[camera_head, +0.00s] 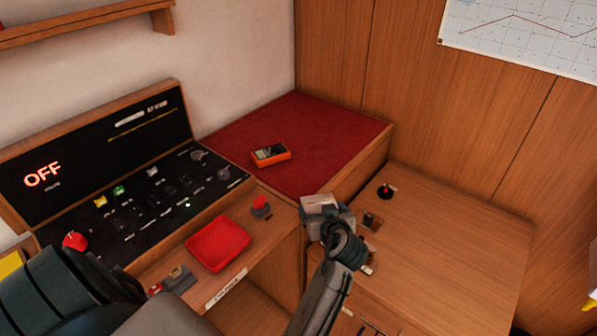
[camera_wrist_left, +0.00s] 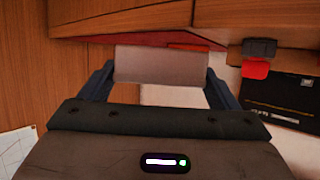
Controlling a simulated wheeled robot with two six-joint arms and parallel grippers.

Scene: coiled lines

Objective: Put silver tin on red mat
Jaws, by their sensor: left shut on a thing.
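The silver tin (camera_head: 319,202) is a pale grey box held in my left gripper (camera_head: 328,214), near the corner where the raised block meets the lower wooden top. In the left wrist view, the tin (camera_wrist_left: 162,64) spans the gap between the two dark fingers of the left gripper (camera_wrist_left: 160,78). The red mat (camera_head: 318,128) covers the top of the raised block in the back corner, beyond the tin. In the wrist view, a thin strip of the mat (camera_wrist_left: 130,39) shows behind the tin. My right gripper is not in view.
An orange meter (camera_head: 270,154) lies on the mat's left front part; the rest of the mat is clear. A red tray (camera_head: 218,243) sits on the wooden ledge left of my gripper. A black control panel (camera_head: 150,190) stands at left. A small black joystick (camera_head: 387,190) stands at right.

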